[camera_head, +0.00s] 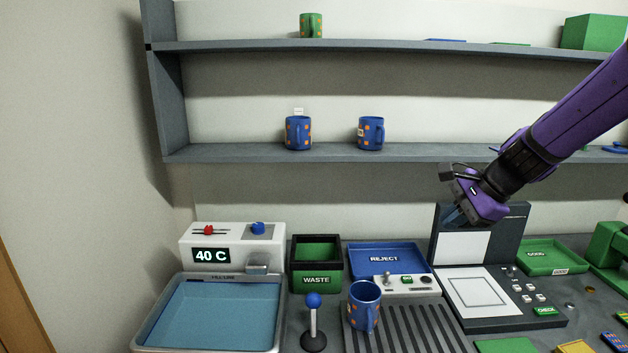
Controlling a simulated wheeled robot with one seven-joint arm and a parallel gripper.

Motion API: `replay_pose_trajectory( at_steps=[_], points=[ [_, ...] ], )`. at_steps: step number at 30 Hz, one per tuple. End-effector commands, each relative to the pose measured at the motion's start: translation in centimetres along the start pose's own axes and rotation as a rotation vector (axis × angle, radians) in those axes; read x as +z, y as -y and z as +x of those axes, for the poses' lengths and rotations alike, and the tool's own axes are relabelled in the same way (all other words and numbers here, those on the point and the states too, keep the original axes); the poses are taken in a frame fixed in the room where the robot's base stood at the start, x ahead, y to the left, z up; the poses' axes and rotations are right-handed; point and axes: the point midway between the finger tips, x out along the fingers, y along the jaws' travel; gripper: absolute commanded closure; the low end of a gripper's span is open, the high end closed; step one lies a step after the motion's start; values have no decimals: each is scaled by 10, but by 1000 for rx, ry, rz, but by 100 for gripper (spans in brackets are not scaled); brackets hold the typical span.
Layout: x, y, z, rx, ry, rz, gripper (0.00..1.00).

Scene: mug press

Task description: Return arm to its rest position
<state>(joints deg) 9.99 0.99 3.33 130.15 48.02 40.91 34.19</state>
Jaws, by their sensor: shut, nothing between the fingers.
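My purple arm reaches in from the upper right. My gripper (453,219) is shut and empty, in the air in front of the dark upright panel of the station at the right. It appears apart from anything around it. A blue mug with orange spots (363,308) stands on the dark ribbed mat below and left of the gripper. Two similar blue mugs, one at left (298,133) and one at right (371,134), stand on the lower shelf. A green mug (311,26) stands on the upper shelf.
A water basin (147,329) is at lower left, with a white 40 C control box (189,256) behind it. A green WASTE bin (316,283), a blue REJECT tray (360,261), a blue-knobbed lever (314,327) and a green GOOD tray (577,262) occupy the counter. The lower shelf (260,154) spans behind.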

Motion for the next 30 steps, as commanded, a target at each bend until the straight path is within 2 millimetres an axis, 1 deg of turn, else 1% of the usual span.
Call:
replay_pose_trajectory(
  at_steps=[1, 6, 9, 15, 19, 24, 27, 30],
  points=[
    [11, -7, -14, 5, -15, -83, 100],
    [38, -37, -51, 45, -71, -370, 100],
    [52, -56, -72, 73, -108, -535, 100],
    [70, -98, -109, 141, -190, -848, 100],
    [77, -127, -131, 191, -252, -1040, 100],
    [79, -160, -154, 264, -330, -1252, 100],
    [79, -174, -163, 298, -364, -1335, 100],
    [78, -182, -168, 321, -384, -1385, 100]
  ],
)
